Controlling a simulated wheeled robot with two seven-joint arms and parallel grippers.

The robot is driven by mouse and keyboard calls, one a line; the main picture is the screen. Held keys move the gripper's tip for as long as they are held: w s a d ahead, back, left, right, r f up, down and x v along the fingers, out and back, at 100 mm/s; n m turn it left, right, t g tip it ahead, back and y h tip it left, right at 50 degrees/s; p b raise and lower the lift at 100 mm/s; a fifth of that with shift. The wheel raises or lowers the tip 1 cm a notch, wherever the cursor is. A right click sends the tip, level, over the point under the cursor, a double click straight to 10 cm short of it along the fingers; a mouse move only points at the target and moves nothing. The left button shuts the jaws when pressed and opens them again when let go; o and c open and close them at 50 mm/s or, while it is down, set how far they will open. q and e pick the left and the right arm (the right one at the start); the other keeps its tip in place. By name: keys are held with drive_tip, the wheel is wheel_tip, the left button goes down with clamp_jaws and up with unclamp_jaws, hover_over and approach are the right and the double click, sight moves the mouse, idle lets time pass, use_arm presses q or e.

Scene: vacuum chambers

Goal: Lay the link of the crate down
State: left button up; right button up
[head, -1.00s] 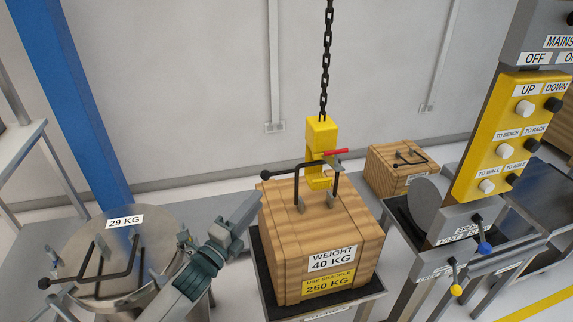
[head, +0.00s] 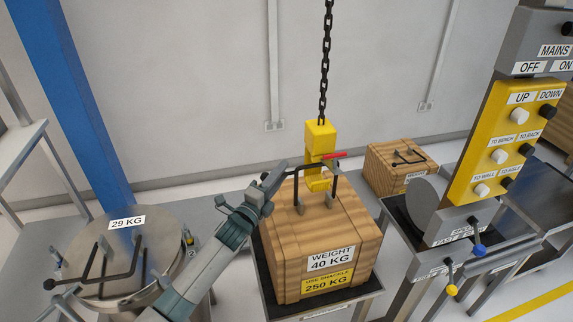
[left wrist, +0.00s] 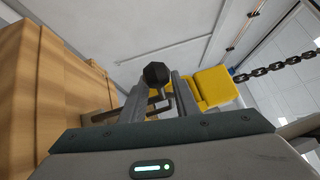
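The wooden crate (head: 335,235), labelled 40 KG, stands on a dark-topped stand. Its black link (head: 299,168) is upright on the lid, with its crossbar at the yellow hook block (head: 320,140), which has a red latch (head: 334,156). My left gripper (head: 274,176) is at the left end of the link and hides the knob in the head view. In the left wrist view the black knob (left wrist: 157,73) shows between the tips of the two separated fingers. The gripper looks open around it; contact is unclear. My right gripper is not in view.
A chain (head: 326,60) rises from the hook block. A round metal lid (head: 115,255) marked 29 KG is at left. A yellow control panel (head: 505,140) and levers stand at right. A smaller crate (head: 385,165) sits behind.

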use_arm(q)
drive_tip(key=shift+x, duration=1.85)
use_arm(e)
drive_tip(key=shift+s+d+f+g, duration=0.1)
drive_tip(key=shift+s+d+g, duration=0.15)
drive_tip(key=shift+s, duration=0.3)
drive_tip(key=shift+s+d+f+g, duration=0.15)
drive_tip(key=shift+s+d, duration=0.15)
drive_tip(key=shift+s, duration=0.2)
use_arm(q)
clamp_jaws()
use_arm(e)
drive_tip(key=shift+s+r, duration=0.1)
